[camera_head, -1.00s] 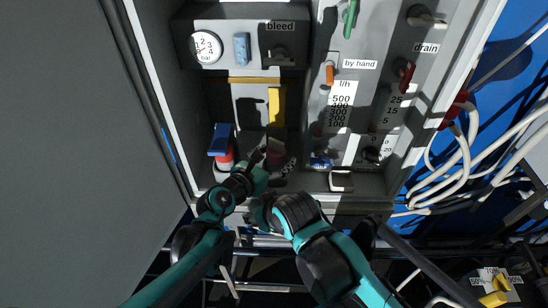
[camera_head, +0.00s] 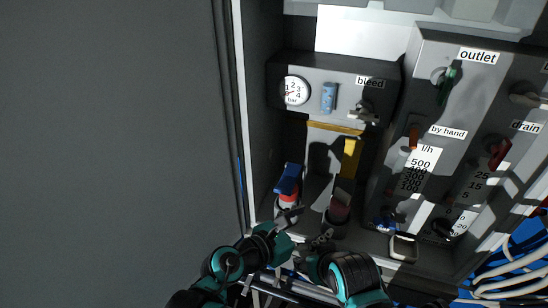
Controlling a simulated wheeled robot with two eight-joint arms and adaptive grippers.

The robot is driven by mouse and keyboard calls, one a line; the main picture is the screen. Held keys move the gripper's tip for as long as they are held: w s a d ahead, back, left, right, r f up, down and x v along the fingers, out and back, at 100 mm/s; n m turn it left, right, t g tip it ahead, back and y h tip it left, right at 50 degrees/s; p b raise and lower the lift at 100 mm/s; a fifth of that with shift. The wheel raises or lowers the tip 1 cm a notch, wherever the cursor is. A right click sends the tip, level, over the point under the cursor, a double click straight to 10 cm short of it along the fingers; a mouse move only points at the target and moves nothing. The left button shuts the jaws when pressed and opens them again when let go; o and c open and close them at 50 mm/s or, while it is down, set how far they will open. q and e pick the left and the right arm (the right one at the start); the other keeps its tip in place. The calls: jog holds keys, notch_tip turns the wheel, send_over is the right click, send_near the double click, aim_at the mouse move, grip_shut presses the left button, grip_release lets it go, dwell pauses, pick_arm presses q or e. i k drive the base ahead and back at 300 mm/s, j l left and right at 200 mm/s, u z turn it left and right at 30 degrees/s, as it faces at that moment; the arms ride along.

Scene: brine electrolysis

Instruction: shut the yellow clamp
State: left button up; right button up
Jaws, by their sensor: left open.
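The yellow clamp (camera_head: 350,158) appears as an upright yellow strip inside the cabinet, below a thin yellow bar and above a dark red cylinder (camera_head: 339,210). I cannot tell from this view whether it is open or shut. My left gripper (camera_head: 290,217) is open and empty-looking, just below a red and white part with a blue lever, to the lower left of the clamp and apart from it. My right gripper (camera_head: 322,241) is low in the cabinet opening, below the dark red cylinder. Its fingers are dark and hard to make out.
A blue lever (camera_head: 288,178) stands left of the clamp. A pressure gauge (camera_head: 295,90) and bleed valve (camera_head: 364,112) sit above. The panel with the flow scale (camera_head: 418,168) is to the right. A large grey surface (camera_head: 110,150) fills the left.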

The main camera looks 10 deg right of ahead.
aim_at(352, 151)
jog(key=k, duration=1)
